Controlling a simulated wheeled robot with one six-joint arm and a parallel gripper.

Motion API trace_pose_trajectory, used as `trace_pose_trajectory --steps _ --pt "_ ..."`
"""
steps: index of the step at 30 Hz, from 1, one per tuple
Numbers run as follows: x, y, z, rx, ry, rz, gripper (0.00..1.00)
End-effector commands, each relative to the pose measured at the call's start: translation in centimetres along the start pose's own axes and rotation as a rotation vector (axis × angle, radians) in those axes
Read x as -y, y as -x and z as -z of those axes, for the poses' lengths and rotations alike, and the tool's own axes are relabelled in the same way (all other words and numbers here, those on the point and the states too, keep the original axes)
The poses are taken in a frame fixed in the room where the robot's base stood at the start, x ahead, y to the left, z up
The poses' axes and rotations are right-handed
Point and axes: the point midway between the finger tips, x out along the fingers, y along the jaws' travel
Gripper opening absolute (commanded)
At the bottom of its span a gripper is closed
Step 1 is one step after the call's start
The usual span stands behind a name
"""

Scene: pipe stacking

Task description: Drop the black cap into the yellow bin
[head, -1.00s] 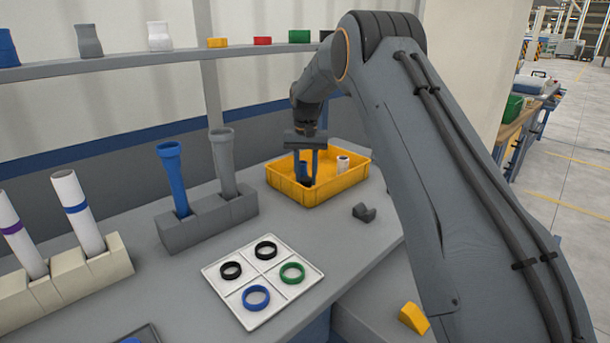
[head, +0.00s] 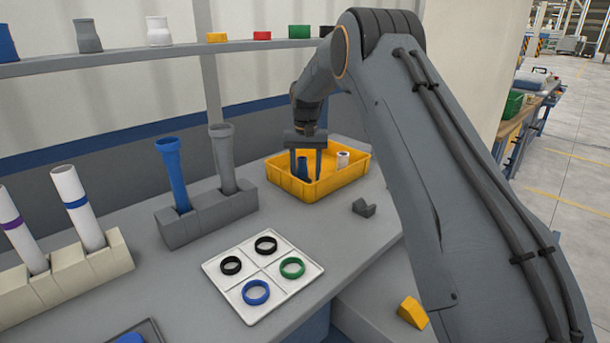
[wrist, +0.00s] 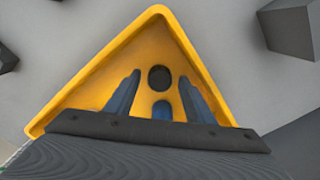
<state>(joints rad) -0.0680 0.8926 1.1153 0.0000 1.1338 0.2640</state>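The yellow bin (head: 322,190) stands at the back of the bench, and its inside fills the wrist view (wrist: 100,78). My gripper (head: 306,174) points down into it with its fingers spread; they also show apart in the wrist view (wrist: 160,84). A dark round piece (wrist: 159,77), which looks like the black cap, shows in the bin between the fingers and touches neither in the picture. A blue piece (wrist: 162,110) is just below it in the wrist view and between the fingers in the head view (head: 303,168). The dark piece cannot be made out in the head view.
A white piece (head: 343,159) is in the bin's right part. A grey holder (head: 208,217) with two pipes stands left of the bin. A white tray (head: 217,279) holds several rings in front. A small dark grey block (head: 363,208) lies near the bin. Shelf parts line the wall.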

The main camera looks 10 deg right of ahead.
Motion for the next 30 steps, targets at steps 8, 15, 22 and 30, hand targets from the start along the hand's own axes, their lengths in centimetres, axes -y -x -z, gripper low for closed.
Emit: trace_pose_trajectory --steps 8,15,22,30 --pt "0.0 0.5 0.0 -0.001 0.000 0.000 0.49" --pt "0.1 4.2 0.1 -0.004 0.000 0.001 0.49" --pt "0.0 9.1 0.1 -0.003 0.000 0.001 0.49" --pt "0.1 12.6 0.1 -0.001 0.000 0.000 0.49"
